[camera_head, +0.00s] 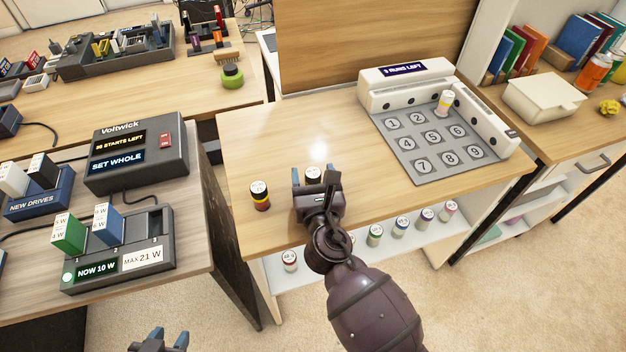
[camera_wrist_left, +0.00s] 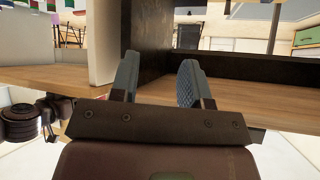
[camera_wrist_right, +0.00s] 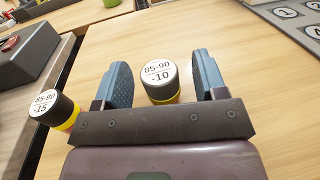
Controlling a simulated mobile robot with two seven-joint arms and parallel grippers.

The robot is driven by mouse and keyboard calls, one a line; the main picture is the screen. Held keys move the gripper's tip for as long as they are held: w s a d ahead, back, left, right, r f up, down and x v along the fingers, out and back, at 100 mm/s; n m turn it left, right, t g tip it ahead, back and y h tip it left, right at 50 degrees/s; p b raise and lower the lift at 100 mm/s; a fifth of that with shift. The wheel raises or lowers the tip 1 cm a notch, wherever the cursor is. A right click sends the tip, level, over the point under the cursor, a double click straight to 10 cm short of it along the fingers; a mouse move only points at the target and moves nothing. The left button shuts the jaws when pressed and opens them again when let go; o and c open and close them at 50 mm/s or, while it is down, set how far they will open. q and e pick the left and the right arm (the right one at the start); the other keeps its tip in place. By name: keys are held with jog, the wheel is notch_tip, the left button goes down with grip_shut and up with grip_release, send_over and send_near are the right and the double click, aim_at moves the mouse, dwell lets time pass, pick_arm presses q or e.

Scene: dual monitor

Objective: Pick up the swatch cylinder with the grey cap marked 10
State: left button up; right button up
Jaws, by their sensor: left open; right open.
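The swatch cylinder marked 85-90 over -10 (camera_wrist_right: 160,80) has a white label on a dark grey cap and a yellow band below. It stands on the desk between the spread fingers of my right gripper (camera_wrist_right: 163,82), apparently with gaps on both sides. In the head view, the cylinder's top (camera_head: 313,173) shows between the fingers of my right gripper (camera_head: 314,178). A second dark-capped cylinder (camera_wrist_right: 54,109), marked 85-90 over -15, stands to the left, outside the fingers. My left gripper (camera_head: 170,339) is open and empty, low at the bottom left; it also shows in the left wrist view (camera_wrist_left: 157,75).
A grey numbered pad (camera_head: 408,167) with a white device (camera_head: 405,88) is at the desk's right, with one cylinder (camera_head: 444,103) on it. More capped cylinders (camera_head: 400,226) stand on the shelf below. Desk left of the pad is mostly clear. The Voltwick box (camera_head: 137,155) is on the left table.

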jog(key=shift+w+a, duration=0.15)
jog(key=shift+w, duration=0.85)
jog(key=c, duration=1)
jog(key=shift+r, duration=0.15)
